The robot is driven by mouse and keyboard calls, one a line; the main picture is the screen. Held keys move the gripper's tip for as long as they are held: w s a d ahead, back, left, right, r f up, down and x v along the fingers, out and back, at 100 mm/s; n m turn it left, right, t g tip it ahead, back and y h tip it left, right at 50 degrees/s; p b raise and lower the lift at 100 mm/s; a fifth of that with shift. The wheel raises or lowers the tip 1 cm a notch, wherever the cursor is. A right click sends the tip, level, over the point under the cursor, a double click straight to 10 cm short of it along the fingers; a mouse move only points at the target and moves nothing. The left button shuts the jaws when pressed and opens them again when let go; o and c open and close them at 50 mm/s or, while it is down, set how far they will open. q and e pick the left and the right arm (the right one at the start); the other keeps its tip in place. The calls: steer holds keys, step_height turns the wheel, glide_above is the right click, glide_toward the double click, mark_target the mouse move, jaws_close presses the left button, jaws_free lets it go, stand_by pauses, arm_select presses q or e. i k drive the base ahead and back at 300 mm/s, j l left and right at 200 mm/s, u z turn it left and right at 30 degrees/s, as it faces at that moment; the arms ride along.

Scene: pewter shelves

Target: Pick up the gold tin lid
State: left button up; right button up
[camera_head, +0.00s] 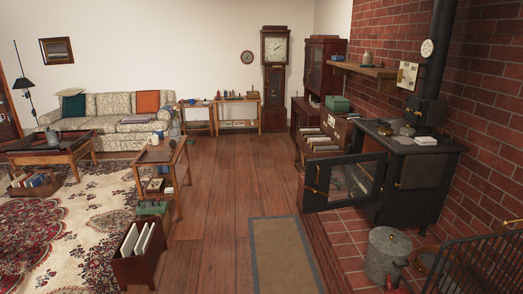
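I cannot make out a gold tin lid for certain in the head view; any such lid is too small or hidden. Small items, including a grey vessel (407,131), stand on top of the black stove (424,152), too small to tell apart clearly. Neither my left nor my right gripper is in view.
The stove's glazed door (344,181) hangs open over the brick hearth (345,228). A lidded metal bucket (385,257) and a black fire guard (482,268) stand at the right. A wooden side table (160,152) stands left.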

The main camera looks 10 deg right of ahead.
mark_target(386, 130)
steer(key=i+j, duration=0.1)
steer(key=i, duration=1.6)
steer(key=i+z, duration=0.4)
steer(key=i+j+z, duration=0.55)
steer(key=i+z, duration=0.2)
steer(key=i+j+z, duration=0.6)
steer(key=j+z, duration=0.2)
steer(key=i+j+z, duration=0.2)
steer(key=j+z, duration=0.15)
steer(key=j, duration=0.25)
steer(key=i+j+z, duration=0.1)
steer(key=j+z, duration=0.3)
steer(key=j, duration=0.2)
steer(key=j+z, duration=0.4)
steer(key=j, duration=0.2)
